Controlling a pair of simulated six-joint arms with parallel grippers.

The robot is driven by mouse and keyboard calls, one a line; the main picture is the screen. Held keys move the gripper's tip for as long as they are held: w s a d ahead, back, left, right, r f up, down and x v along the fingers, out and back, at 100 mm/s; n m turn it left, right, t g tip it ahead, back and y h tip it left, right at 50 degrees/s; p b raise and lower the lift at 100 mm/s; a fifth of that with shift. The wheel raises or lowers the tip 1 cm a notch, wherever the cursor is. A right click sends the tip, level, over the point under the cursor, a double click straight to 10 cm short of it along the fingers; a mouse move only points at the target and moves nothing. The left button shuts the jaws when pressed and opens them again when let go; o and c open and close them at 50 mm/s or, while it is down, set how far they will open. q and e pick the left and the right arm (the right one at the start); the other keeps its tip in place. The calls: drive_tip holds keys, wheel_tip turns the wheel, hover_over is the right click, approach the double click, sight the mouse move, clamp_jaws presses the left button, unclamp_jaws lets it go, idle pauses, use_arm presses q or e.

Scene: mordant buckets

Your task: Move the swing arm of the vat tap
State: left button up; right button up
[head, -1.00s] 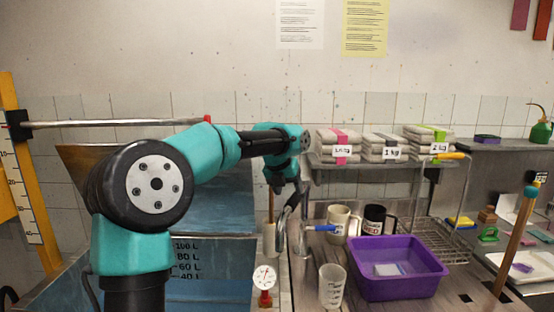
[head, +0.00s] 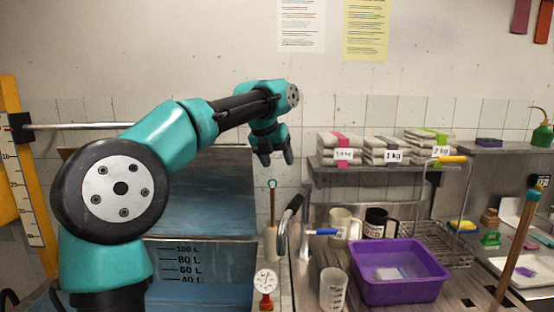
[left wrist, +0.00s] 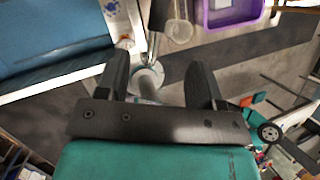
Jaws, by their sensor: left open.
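The vat tap (head: 282,231) is a curved metal pipe with a dark upper end, standing at the right edge of the blue vat (head: 200,262). A metal post with a blue lever (head: 322,231) stands just right of it. My left gripper (head: 276,160) is open and empty, above and a little left of the tap's dark end, apart from it. In the left wrist view, both dark fingers of my left gripper (left wrist: 160,75) are spread, with metal pipework and a round pale base (left wrist: 148,78) seen between and beyond them. I cannot clearly tell the tap's parts there.
A shelf (head: 370,172) of labelled bags is behind. The air around my gripper is free.

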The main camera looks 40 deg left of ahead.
use_arm(q)
drive_tip(key=shift+c, duration=0.3)
drive_tip(key=c, duration=0.3)
drive_tip(key=shift+d+f+n, duration=0.3)
drive_tip(key=shift+f, duration=0.05)
drive_tip(key=c, duration=0.3)
drive_tip(key=d+f+n, duration=0.1)
drive_tip(key=n, duration=0.1)
drive_tip(key=d+f+n+g, duration=0.1)
drive_tip(key=f+n, duration=0.1)
drive_tip(key=d+f+n+g+y, duration=0.1)
drive_tip(key=d+n, duration=0.1)
drive_tip(key=shift+w+f, duration=0.15)
drive_tip(key=shift+f, duration=0.05)
clamp_jaws()
drive_tip(key=s+d+f+n+g+y, duration=0.1)
drive_tip(key=d+f+n+y, duration=0.3)
drive_tip(key=n, duration=0.9)
drive_tip(key=s+d+f+n+g+y, duration=0.2)
drive_tip(key=d+f+n+y, duration=0.3)
drive_tip(key=d+n, duration=0.6)
drive_tip(key=f+n, duration=0.2)
drive_tip(key=shift+s+d+n+g, duration=0.15)
drive_tip(key=shift+s+n+g, duration=0.15)
drive_tip(key=shift+s, duration=0.05)
